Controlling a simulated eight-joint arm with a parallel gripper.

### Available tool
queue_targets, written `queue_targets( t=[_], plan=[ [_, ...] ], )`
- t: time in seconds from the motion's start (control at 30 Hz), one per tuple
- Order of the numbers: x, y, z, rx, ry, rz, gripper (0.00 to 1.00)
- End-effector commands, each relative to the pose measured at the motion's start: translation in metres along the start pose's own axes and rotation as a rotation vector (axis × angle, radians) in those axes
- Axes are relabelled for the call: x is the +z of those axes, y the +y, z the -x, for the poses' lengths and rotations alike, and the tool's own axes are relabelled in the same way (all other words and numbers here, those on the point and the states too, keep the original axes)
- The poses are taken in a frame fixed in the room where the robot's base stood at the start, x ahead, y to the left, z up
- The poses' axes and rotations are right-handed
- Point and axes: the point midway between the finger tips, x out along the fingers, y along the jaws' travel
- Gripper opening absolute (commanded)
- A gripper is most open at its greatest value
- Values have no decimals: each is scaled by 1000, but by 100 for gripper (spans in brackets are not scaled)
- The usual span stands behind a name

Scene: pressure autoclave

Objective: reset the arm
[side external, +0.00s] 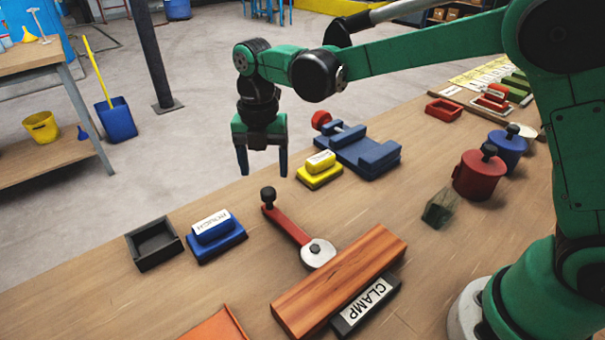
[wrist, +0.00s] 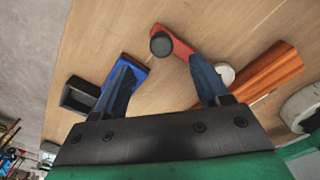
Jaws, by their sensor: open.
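My gripper (side external: 263,163) is open and empty, with its two blue fingers pointing down above the wooden bench (side external: 262,285). It hangs behind the red lever (side external: 290,226) with the black knob and left of the yellow block (side external: 320,168). In the wrist view my gripper (wrist: 162,88) has its fingers spread apart. The red lever's black knob (wrist: 162,44) shows between and beyond the fingertips. Nothing is held between the fingers.
A blue labelled block (side external: 215,236), a black tray (side external: 154,244), a wooden bar (side external: 340,278) and a CLAMP plate (side external: 368,305) lie on the bench. A blue vise (side external: 362,152) and red and blue pots (side external: 478,175) stand to the right. Air around my gripper is clear.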

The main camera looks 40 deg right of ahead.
Motion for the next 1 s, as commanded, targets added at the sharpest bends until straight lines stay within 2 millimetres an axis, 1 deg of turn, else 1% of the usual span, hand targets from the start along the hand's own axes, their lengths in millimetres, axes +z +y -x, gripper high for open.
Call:
queue_targets(
  t=[0.07, 0.17, 0.27, 0.37, 0.4, 0.47, 0.5, 0.57, 0.6, 0.7, 0.8, 0.9, 1.0],
  plan=[
    [0, -1, 1, 2, -1, -10, 68],
    [1, -7, 8, 20, -12, -95, 68],
    [3, -22, 22, 70, -35, -301, 68],
    [3, -45, 39, 149, -53, -602, 68],
    [2, -55, 44, 187, -56, -734, 68],
    [0, -70, 51, 247, -54, -929, 68],
    [-1, -80, 55, 287, -47, -1060, 68],
    [-4, -94, 59, 351, -30, -1254, 68],
    [-6, -104, 60, 395, -14, -1381, 68],
    [-12, -126, 59, 503, 46, -1688, 68],
    [-17, -144, 55, 602, 122, -1946, 68],
    [-21, -156, 50, 676, 196, -2136, 68],
    [-23, -163, 46, 722, 251, -2252, 68]
  ],
)
